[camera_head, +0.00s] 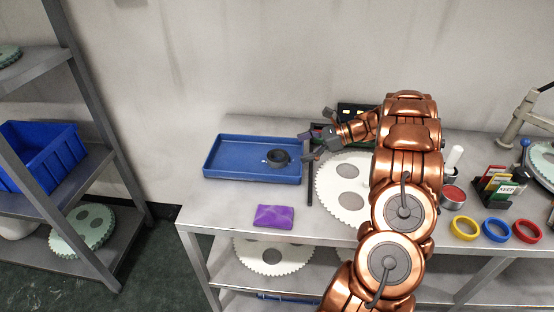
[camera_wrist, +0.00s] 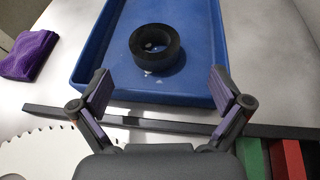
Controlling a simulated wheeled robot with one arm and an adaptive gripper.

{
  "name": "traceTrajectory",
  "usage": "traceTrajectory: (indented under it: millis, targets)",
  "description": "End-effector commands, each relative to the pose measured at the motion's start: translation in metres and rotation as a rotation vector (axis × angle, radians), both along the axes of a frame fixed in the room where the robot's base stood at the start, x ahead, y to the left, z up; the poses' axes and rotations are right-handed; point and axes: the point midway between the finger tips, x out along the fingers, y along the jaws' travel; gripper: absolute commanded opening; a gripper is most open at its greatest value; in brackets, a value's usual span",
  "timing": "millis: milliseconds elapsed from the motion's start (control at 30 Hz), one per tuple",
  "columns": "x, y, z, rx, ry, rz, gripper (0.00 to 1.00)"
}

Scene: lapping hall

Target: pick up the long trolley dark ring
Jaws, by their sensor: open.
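The dark ring (camera_head: 277,158) lies in the right part of a blue tray (camera_head: 225,170) on the grey metal trolley top. In the wrist view the ring (camera_wrist: 156,64) lies flat near the tray's near wall, with a few small pale specks in and beside it. My gripper (camera_head: 303,146) is just right of the ring in the head view. In the wrist view my gripper (camera_wrist: 160,90) is open and empty, its two purple-padded fingers spread apart. The ring is ahead of the fingertips, between their lines, and not touched.
A purple cloth (camera_head: 274,217) lies in front of the tray. A dark bar (camera_head: 309,180) lies beside the tray's right side, and a white toothed disc (camera_head: 338,195) lies beyond it. Yellow (camera_head: 464,228), blue (camera_head: 497,230) and red (camera_head: 527,232) rings lie at the right. A shelf rack (camera_head: 110,130) stands left.

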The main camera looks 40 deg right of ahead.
Motion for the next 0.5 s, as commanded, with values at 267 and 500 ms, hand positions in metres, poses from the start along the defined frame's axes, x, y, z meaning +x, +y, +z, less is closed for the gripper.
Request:
traceTrajectory:
  millis: [267, 500]
  targets:
    - [0.008, 0.016, -0.007, 0.000, 0.001, 0.002, 1.00]
    - [0.015, 0.033, -0.013, -0.001, 0.004, 0.002, 1.00]
